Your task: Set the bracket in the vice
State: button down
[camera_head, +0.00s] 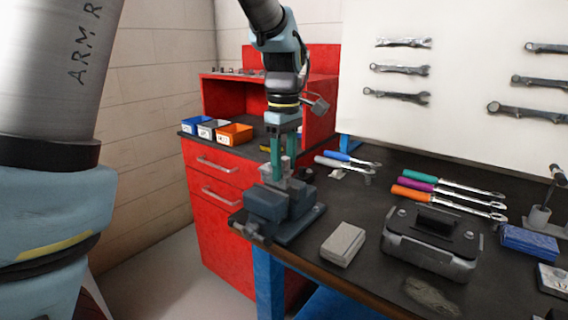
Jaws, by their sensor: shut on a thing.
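The vice (266,204) is dark blue-grey and is mounted at the left front corner of the workbench. My gripper (281,177) reaches straight down over it, with its green fingertips just above and between the vice jaws. The fingers are shut on a small grey piece, which I take to be the bracket (281,169). The fingers and the vice hide much of it. I cannot tell whether the bracket touches the jaws or how far it sits between them.
A grey box (343,244) and a dark metal case (431,258) stand right of the vice. Colour-handled tools (448,193) lie behind the case. A red cabinet (215,176) with small bins (235,134) stands behind left. Wrenches (398,68) hang on the white board.

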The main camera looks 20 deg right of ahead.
aim_at(284, 171)
jog(key=shift+f+b, duration=0.75)
jog(key=shift+f, duration=0.8)
jog(key=shift+c, duration=1.3)
grip_release()
notch_tip(284, 171, up, 11)
jog(key=shift+f+b, duration=0.1)
jog(key=shift+b, duration=0.7)
